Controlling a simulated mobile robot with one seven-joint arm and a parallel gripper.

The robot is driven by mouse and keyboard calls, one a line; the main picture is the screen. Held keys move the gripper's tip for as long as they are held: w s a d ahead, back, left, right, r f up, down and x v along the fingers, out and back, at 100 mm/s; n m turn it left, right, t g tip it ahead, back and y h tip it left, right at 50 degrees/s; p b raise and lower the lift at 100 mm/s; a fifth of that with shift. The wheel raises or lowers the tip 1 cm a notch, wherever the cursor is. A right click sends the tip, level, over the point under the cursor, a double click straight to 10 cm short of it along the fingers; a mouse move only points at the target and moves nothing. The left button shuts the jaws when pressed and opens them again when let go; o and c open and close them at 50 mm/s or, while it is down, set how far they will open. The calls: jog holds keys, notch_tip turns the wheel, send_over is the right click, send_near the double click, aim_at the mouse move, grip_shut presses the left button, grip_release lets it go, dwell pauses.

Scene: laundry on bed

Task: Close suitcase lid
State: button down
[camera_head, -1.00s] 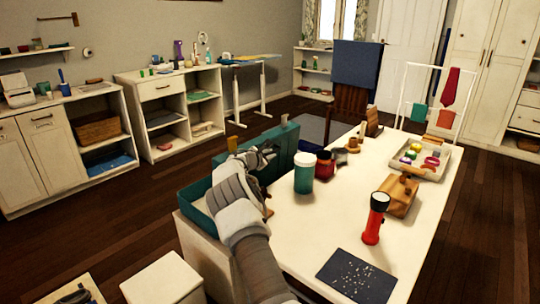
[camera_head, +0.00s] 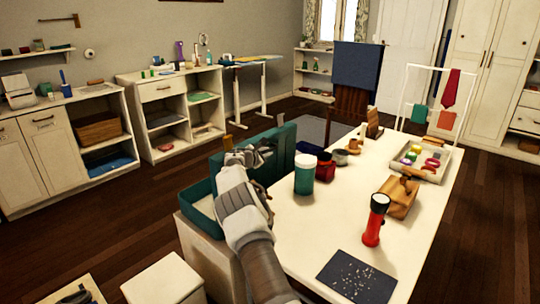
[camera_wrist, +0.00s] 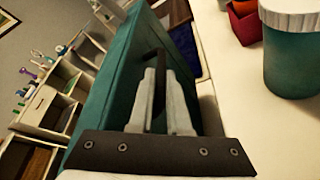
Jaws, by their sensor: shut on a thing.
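The teal suitcase stands open at the left end of the white table in the head view. Its base (camera_head: 199,190) is the shallow teal tray at the left, partly hidden by my arm. Its lid (camera_head: 284,141) stands raised along the far side, and in the wrist view the lid (camera_wrist: 121,70) fills the middle left. My gripper (camera_head: 252,156) is at the lid. In the wrist view my gripper (camera_wrist: 160,78) has its two fingers closed around a dark handle (camera_wrist: 158,60) on the lid. My arm hides part of the lid and base.
A teal jar with a white cap (camera_head: 304,174) stands close to the right of the lid, with a dark red container (camera_head: 325,166) behind it. Table middle is clear.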

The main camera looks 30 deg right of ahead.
jog(key=shift+w+a, duration=0.4)
jog(key=shift+w, duration=0.45)
jog(key=shift+r, duration=0.1)
jog(key=c, duration=1.2)
grip_release()
jog(key=shift+o, duration=0.2)
jog(key=shift+r, duration=0.15)
jog(key=shift+a+p, duration=0.2)
jog(key=shift+p, duration=0.15)
